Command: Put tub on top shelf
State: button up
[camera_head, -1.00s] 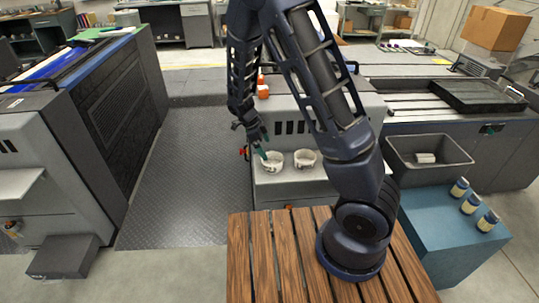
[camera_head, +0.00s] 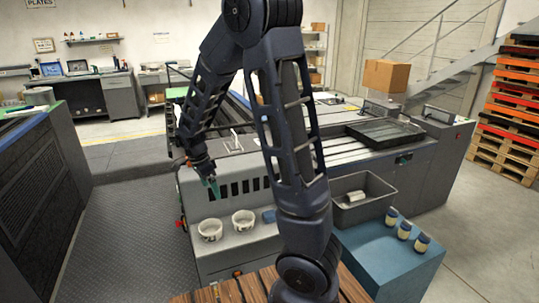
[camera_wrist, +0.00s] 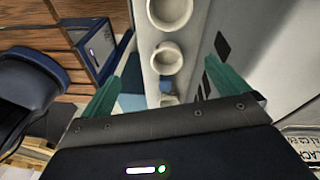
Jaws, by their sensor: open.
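Two white open tubs stand side by side on the grey ledge at the front of the press unit: a left tub (camera_head: 209,229) and a right tub (camera_head: 243,220). My gripper (camera_head: 213,188) is above and just behind the left tub, apart from it, with green fingers pointing down. In the wrist view my gripper (camera_wrist: 167,88) has its fingers spread with nothing held. Two round tubs also show there, one at the top edge (camera_wrist: 170,12) and one between and beyond the fingers (camera_wrist: 166,57). Which shelf is the top shelf is unclear.
A grey bin (camera_head: 362,198) with a white item inside sits right of my arm. Several lidded jars (camera_head: 404,230) stand on a blue block (camera_head: 370,255). A black tray (camera_head: 385,132) and a cardboard box (camera_head: 386,76) are on the machine. A shelf rack (camera_head: 315,45) stands at the back.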

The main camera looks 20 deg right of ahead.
jog(key=s+d+r+n+t+y, duration=0.2)
jog(key=s+d+r+n, duration=0.5)
jog(key=d+r, duration=0.4)
jog(key=s+d+r+n+t, duration=0.1)
jog(key=s+d+r+n, duration=0.1)
jog(key=s+r+n, duration=0.2)
jog(key=s+d+r+n+t, duration=0.2)
jog(key=s+d+r+n, duration=0.1)
jog(key=s, duration=0.5)
jog(key=shift+s+r+n, duration=0.3)
jog(key=shift+r+n, duration=0.35)
jog(key=shift+n, duration=0.05)
